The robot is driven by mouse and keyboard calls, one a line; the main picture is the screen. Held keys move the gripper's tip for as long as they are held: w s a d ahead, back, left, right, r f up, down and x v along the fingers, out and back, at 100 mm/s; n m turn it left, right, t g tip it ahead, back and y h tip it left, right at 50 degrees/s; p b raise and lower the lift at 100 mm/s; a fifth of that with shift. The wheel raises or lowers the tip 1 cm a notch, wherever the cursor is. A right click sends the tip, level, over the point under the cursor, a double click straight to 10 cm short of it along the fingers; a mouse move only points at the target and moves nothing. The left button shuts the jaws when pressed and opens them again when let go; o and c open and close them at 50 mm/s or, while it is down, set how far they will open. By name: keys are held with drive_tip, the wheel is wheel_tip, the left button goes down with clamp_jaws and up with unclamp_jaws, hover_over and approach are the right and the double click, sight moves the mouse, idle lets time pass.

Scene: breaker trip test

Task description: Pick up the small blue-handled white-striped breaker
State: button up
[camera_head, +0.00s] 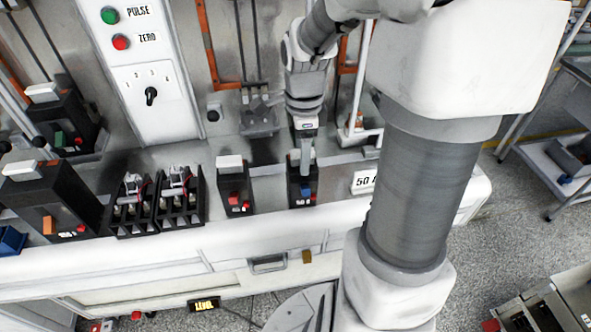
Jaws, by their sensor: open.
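The small black breaker with a blue handle (304,190) stands upright on the bench top, right of the middle. A small red mark shows near its lower front. My gripper (305,166) is right over it, pointing down, with its fingers at the breaker's top. The fingers hide part of the top, including any white stripe there. The gripper is open; I cannot tell whether the fingers touch the breaker.
A similar breaker with a red handle (234,190) stands just left. Black racks (181,203) and a larger breaker (52,196) stand further left. A "50 A" sign (364,181) is to the right. A control panel (150,75) and terminals (257,117) are behind.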

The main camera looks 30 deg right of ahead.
clamp_jaws()
drive_tip(key=shift+r, duration=0.1)
idle(1.2)
